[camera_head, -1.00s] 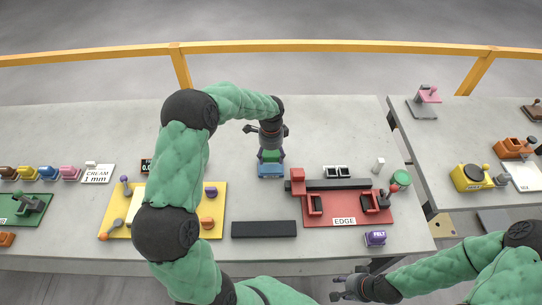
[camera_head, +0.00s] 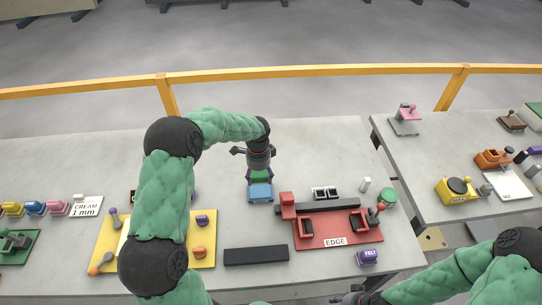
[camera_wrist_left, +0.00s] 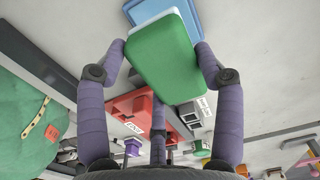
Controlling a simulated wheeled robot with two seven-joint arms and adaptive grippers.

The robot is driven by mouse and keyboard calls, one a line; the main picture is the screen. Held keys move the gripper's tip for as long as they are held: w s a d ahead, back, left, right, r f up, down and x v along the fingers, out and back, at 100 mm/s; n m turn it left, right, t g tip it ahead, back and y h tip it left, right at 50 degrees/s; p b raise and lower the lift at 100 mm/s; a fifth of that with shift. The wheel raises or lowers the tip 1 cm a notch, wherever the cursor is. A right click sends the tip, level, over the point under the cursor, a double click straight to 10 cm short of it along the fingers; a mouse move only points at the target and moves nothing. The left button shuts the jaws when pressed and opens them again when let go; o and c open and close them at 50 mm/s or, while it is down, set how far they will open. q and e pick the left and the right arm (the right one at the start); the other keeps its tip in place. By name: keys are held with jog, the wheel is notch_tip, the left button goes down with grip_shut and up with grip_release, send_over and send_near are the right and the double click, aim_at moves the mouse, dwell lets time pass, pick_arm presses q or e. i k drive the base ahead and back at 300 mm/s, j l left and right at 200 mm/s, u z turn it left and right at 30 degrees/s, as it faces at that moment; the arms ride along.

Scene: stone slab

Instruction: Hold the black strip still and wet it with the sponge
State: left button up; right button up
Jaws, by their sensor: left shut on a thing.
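My left gripper (camera_head: 260,168) is shut on the green sponge (camera_head: 261,176), and its arm reaches over the slab from the left. The sponge is at the back edge of a blue tray (camera_head: 260,193); I cannot tell whether they touch. In the left wrist view the green sponge (camera_wrist_left: 165,57) sits between both fingers, with the blue tray (camera_wrist_left: 178,14) just beyond. A black strip (camera_head: 256,255) lies flat near the slab's front edge, apart from both grippers. My right gripper (camera_head: 350,298) is at the bottom edge, partly cut off, and its jaws are unclear.
A red fixture (camera_head: 312,238) labelled EDGE, with a dark bar (camera_head: 335,207) across its back, stands right of the strip. A yellow board (camera_head: 205,255) with knobs lies left, partly behind my left arm.

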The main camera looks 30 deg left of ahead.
aim_at(276, 253)
jog(key=k, duration=1)
